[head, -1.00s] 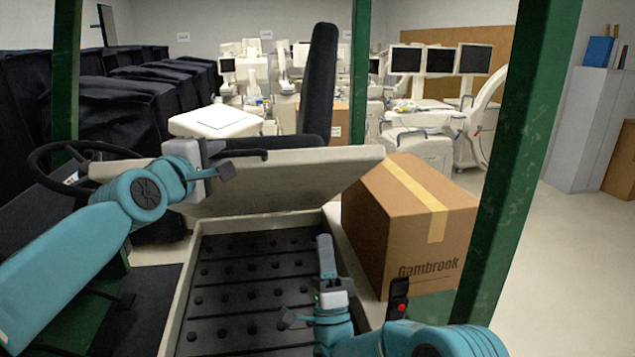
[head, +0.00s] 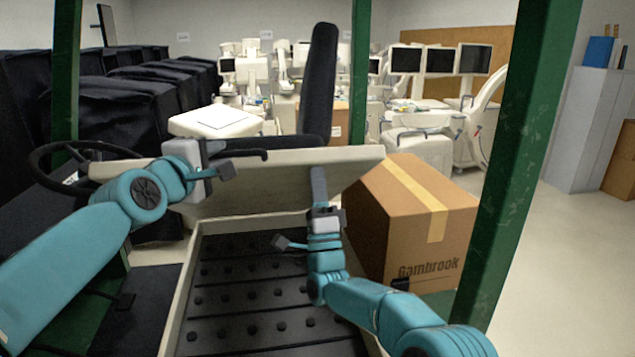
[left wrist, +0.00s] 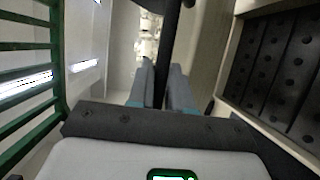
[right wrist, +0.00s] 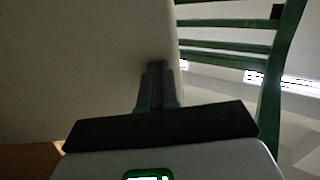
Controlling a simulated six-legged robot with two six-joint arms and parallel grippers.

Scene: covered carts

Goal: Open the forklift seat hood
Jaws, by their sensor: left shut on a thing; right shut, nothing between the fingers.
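The cream seat hood (head: 270,180) is raised and tilted over the open bay (head: 245,290), with the dark seat back (head: 318,85) rising behind it. My left gripper (head: 222,162) is shut on a dark bar (head: 250,154) at the hood's upper edge; the bar also shows between the fingers in the left wrist view (left wrist: 165,50). My right gripper (head: 318,174) is shut and empty, fingers pointing up at the hood's underside. In the right wrist view its tips (right wrist: 155,68) meet or nearly meet the cream panel; contact is unclear.
A cardboard box (head: 410,225) stands just right of the bay. A green post (head: 515,150) rises beyond it, another (head: 66,75) at left. A steering wheel (head: 70,165) is at left behind my left arm. Covered carts (head: 120,115) stand behind.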

